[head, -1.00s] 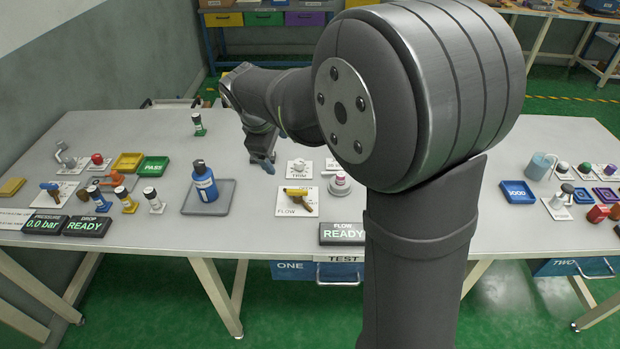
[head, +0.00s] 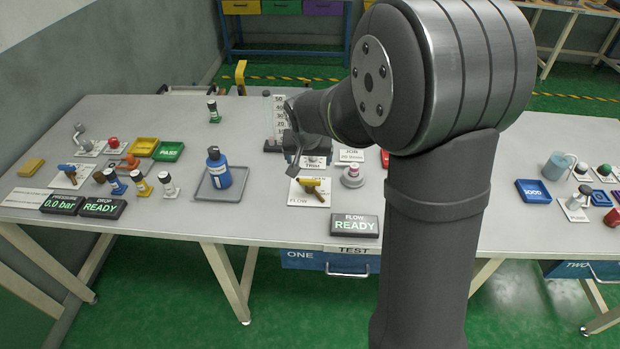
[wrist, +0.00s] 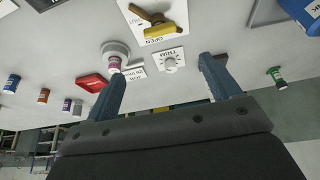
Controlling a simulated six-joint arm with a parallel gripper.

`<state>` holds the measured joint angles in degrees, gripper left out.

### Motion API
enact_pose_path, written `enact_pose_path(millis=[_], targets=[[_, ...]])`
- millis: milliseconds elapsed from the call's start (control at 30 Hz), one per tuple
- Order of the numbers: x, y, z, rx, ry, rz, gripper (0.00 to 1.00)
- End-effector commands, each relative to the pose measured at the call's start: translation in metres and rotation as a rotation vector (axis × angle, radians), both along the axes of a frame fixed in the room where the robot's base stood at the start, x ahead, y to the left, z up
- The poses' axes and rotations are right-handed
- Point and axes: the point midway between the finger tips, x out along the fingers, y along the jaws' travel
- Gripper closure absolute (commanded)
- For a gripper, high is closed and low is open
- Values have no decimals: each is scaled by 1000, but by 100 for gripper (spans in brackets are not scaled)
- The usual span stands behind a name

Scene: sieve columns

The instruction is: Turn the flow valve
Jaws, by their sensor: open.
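The flow valve has a yellow lever handle (head: 313,186) on a white plate marked FLOW on the table. In the wrist view its yellow handle (wrist: 168,32) lies at the top, beyond my fingertips, on a plate with OPEN printed at its near edge. My gripper (head: 293,158) hangs above and behind the valve, slightly left of it, apart from it. In the wrist view my gripper (wrist: 164,75) has its two blue-grey fingers spread wide with nothing between them. The arm partly hides the gripper in the head view.
A blue bottle on a grey tray (head: 236,192) is at left.

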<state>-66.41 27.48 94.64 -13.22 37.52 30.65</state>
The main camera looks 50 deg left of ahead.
Motion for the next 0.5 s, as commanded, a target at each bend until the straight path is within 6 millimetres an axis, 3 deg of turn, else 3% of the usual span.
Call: enact_pose_path(millis=[500], targets=[[27,27,-92,-3,0,1,18]])
